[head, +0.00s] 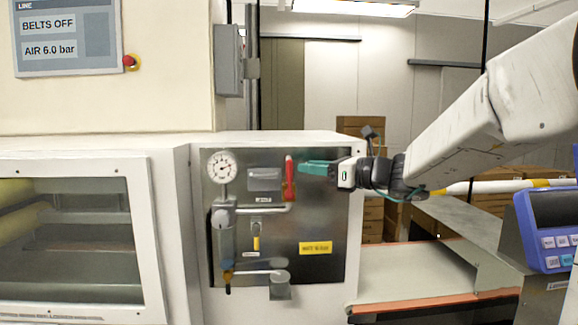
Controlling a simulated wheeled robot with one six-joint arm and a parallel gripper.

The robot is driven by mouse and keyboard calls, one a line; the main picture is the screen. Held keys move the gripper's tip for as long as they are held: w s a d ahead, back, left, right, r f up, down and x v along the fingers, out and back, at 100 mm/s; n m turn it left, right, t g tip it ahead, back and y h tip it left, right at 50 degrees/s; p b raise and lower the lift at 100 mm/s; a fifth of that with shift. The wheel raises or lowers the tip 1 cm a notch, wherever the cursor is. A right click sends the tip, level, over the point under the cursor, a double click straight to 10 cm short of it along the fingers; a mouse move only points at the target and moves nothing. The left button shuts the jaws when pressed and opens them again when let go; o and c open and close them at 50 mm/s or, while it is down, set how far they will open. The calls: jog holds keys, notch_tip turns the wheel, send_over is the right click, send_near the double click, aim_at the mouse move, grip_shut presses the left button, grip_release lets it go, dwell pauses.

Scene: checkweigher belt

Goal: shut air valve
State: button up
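The air valve shows as a red handle (289,179) standing upright on the dark metal panel of the white cabinet. A grey pipe runs left from its lower end towards the gauge column. My gripper (303,167) reaches in from the right, its teal fingers pointing left at the upper part of the handle. The fingertips appear just right of the handle; I cannot tell their depth from it or whether they touch it. The fingers overlap from this side, so their opening is unclear.
A round pressure gauge (222,167) sits left of the handle. A yellow-handled lever (256,243) and a yellow label (315,248) are below. The line sign (66,37) reads BELTS OFF, AIR 6.0 bar. A conveyor belt (420,272) and blue terminal (550,225) stand at right.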

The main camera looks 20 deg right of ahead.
aim_at(290, 178)
jog(key=x, duration=0.6)
jog(key=shift+w+a, duration=0.15)
jog(key=shift+a, duration=0.05)
